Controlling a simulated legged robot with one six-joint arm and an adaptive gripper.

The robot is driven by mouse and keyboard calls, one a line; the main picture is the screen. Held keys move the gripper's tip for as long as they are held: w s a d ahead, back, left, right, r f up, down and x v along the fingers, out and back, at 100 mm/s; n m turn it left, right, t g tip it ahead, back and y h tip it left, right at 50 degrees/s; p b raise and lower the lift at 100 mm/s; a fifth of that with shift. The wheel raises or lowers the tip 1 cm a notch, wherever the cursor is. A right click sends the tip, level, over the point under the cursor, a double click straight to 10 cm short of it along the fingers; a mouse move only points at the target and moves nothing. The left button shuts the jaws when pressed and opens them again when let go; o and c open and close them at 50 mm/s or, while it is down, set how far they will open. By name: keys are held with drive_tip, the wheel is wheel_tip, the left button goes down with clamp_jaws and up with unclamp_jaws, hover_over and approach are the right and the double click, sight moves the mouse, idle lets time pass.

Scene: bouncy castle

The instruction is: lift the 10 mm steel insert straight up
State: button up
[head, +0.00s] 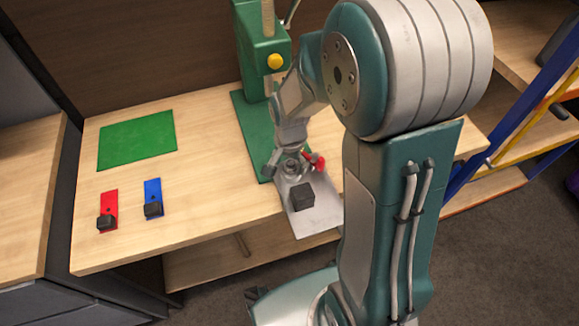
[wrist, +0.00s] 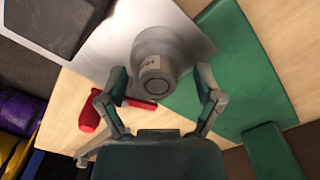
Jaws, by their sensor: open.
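The steel insert (wrist: 155,62) is a grey stepped cylinder with a small pale label, seen nearly end-on in the wrist view. It stands on a pale metal plate (wrist: 105,45). My gripper (wrist: 161,80) is open, with one finger on each side of the insert. Small gaps seem to show beside it, but I cannot tell whether either fingertip touches. In the head view my gripper (head: 288,168) is low over the back end of the plate (head: 320,222), with the insert (head: 292,169) partly hidden between the fingers.
A black block (head: 301,197) sits on the plate. A red-handled tool (head: 319,162) lies close beside my gripper. The green press (head: 262,50) stands behind. A green mat (head: 137,139), a red strip (head: 109,205) and a blue strip (head: 153,190) lie left; bench between is clear.

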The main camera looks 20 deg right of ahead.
drive_tip(key=shift+d, duration=0.25)
drive_tip(key=c, duration=0.6)
clamp_jaws()
drive_tip(key=shift+a, duration=0.15)
drive_tip(key=shift+r, duration=0.1)
drive_tip(key=shift+r, duration=0.25)
wheel_tip(320, 180, up, 2)
drive_tip(key=shift+r, duration=0.1)
drive_tip(key=s+d+r, duration=0.9)
drive_tip(key=s+r, duration=0.1)
drive_tip(key=shift+s+d, duration=0.2)
drive_tip(key=shift+d, duration=0.1)
